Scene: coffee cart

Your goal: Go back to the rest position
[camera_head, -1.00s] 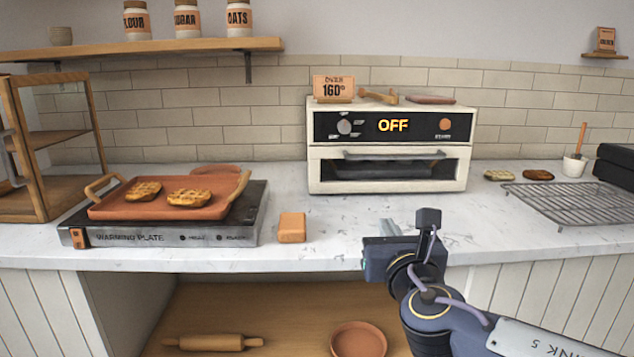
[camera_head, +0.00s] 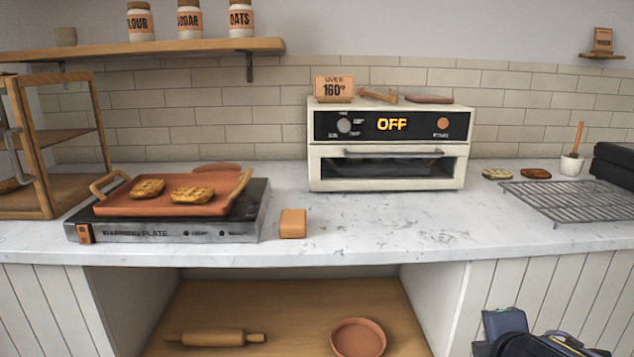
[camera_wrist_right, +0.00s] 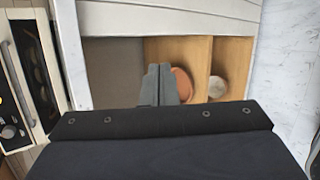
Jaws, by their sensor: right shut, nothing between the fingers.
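My right gripper (camera_head: 503,322) is low at the bottom right of the head view, in front of the counter's panelled front and below the countertop edge. In the right wrist view its two fingers (camera_wrist_right: 158,84) are together with nothing between them. Beyond them in that view are the wooden shelf, a terracotta bowl (camera_wrist_right: 182,84) and a pale round thing (camera_wrist_right: 217,87). My left gripper is not in the head view.
The marble countertop (camera_head: 370,225) holds a warming plate (camera_head: 165,233) with a tray (camera_head: 130,208) of waffles, an orange block (camera_head: 292,223), an oven (camera_head: 390,185) reading OFF and a wire rack (camera_head: 575,200). A rolling pin (camera_head: 215,338) and bowl (camera_head: 358,338) lie on the lower shelf.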

